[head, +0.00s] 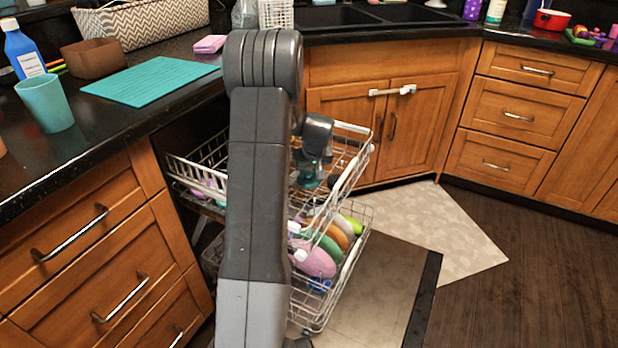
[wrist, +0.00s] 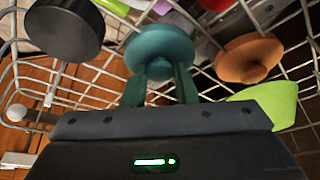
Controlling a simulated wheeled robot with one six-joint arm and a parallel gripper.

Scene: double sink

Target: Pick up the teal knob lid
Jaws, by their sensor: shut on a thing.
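The teal knob lid (wrist: 160,48) is in the wrist view, round with its rim away from me. My gripper (wrist: 160,82) is shut on it, with the two fingers at its near side. The fingers are a similar teal, so the exact contact is hard to see. In the head view my gripper (head: 308,178) is over the dishwasher's upper rack, and a small teal patch shows at its end. My arm hides much of the rack there.
An orange lid (wrist: 250,58) is close at the right, a dark round item (wrist: 65,28) at the left and a green item (wrist: 270,103) near the gripper's right. Wire walls of the upper rack (head: 345,165) surround them. The lower rack (head: 350,265) holds several dishes.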

